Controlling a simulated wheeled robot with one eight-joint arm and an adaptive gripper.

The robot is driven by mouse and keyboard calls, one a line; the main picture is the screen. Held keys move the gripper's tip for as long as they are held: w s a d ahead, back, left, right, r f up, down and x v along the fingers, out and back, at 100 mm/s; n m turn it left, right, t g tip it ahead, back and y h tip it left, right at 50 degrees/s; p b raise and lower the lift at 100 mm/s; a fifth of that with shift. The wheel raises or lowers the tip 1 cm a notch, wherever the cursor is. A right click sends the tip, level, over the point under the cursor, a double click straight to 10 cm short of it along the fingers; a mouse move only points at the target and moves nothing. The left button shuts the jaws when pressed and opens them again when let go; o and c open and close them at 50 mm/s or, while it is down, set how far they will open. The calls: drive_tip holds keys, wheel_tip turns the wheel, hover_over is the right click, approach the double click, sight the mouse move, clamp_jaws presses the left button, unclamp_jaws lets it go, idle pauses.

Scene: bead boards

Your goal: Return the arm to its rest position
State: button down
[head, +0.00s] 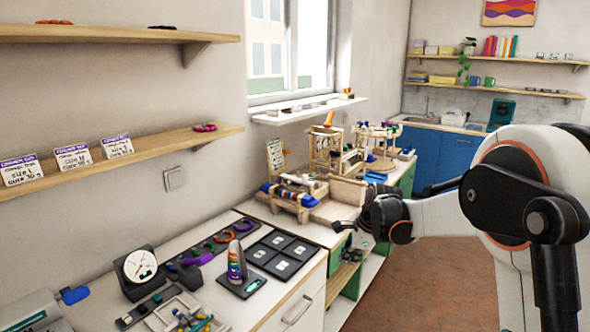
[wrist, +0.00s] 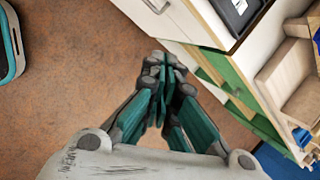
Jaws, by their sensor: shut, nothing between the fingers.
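My arm reaches in from the right in the head view, stretched leftward over the floor in front of the counters. My gripper (head: 352,225) is at its end, close to the front edge of the wooden-rack counter. In the wrist view my gripper (wrist: 163,68) has its fingers together, with nothing between them. Below it there is brown floor, and the white drawer front and green shelf unit are just beyond the fingertips. The gripper appears apart from the furniture, though the exact gap is hard to tell.
The near counter (head: 232,302) holds a dial gauge (head: 137,267), a bottle (head: 236,262) and black trays (head: 284,254). Wooden racks (head: 296,196) stand farther along. A teal-edged object (wrist: 10,45) is on the floor at the wrist view's left. Brown floor (head: 440,285) is open beneath my arm.

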drive_tip(key=s+d+r+n+t+h, duration=0.1)
drive_tip(key=s+r+n, duration=0.45)
drive_tip(key=s, duration=0.35)
drive_tip(key=s+d+r+n+t, duration=0.1)
drive_tip(key=s+r+n, duration=0.3)
drive_tip(key=s+r, duration=0.45)
drive_tip(key=s+d+f+n, duration=0.1)
drive_tip(key=s+n, duration=0.3)
drive_tip(key=s, duration=0.6)
drive_tip(key=s+d+f+n+t+h, duration=0.1)
drive_tip(key=s+f+n, duration=0.2)
drive_tip(key=s, duration=0.7)
drive_tip(key=shift+s+n+t+h, duration=0.15)
drive_tip(key=shift+n+t+h, duration=0.15)
drive_tip(key=shift+n, duration=0.95)
